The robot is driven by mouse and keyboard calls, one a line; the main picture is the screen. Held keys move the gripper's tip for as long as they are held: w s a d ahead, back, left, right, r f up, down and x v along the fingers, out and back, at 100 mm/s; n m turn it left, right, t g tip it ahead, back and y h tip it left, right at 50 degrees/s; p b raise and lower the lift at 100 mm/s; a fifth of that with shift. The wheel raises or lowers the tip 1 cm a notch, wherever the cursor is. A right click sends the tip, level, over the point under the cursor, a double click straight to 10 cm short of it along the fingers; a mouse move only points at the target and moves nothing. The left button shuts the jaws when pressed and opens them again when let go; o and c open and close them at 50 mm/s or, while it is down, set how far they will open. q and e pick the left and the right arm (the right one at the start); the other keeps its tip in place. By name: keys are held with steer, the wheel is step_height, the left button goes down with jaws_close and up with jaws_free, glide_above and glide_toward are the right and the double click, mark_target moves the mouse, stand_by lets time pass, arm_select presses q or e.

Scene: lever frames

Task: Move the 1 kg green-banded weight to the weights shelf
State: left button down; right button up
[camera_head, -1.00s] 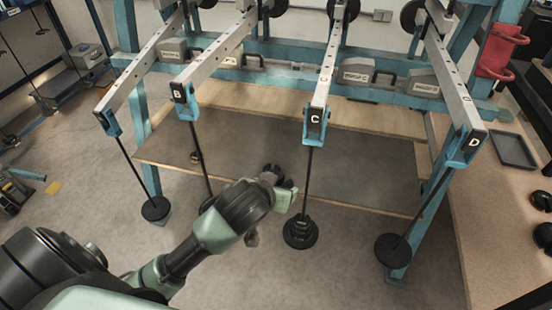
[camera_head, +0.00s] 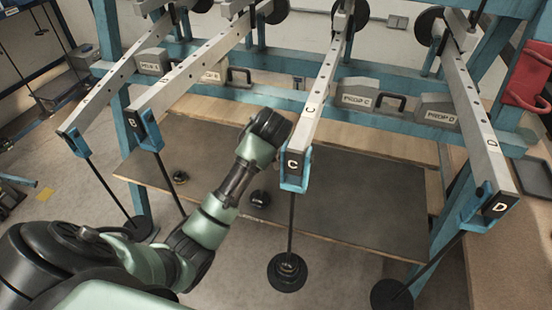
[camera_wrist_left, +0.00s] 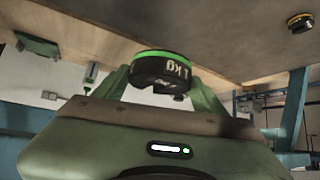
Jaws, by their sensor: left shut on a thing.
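The 1 kg weight (camera_wrist_left: 163,68) is a black disc with a bright green band. In the left wrist view it sits between the fingers of my left gripper (camera_wrist_left: 160,78), which is shut on it. Its lettering reads upside down there. In the head view my left arm reaches up to just left of lever C (camera_head: 294,163); the fingers and the held weight are hidden there. A wide, low grey-topped shelf (camera_head: 350,205) lies behind the lever ends, with two small dark weights (camera_head: 180,177) (camera_head: 260,198) on it. My right gripper is not in view.
Levers A, B (camera_head: 133,124) and D (camera_head: 496,207) jut forward with hanging rods. Lever C's rod carries a dark stack of weights (camera_head: 288,270). Boxes marked PROP (camera_head: 362,98) stand on the blue rail behind. The grey top right of lever C is clear.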

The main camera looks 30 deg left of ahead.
arm_select(q)
step_height(320, 180, down, 15)
steer(key=b, duration=0.3)
steer(key=shift+f+b, duration=0.15)
steer(key=shift+b, duration=0.25)
steer(key=shift+f+b, duration=0.55)
steer(key=shift+f, duration=1.45)
steer(key=shift+c, duration=0.8)
jaws_free()
steer(key=shift+s+f, duration=0.15)
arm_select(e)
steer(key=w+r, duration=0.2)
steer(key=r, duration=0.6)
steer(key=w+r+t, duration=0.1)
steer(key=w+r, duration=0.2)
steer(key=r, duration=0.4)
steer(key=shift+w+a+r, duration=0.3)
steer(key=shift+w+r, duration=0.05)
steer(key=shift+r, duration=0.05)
arm_select(q)
steer(key=shift+d, duration=0.1)
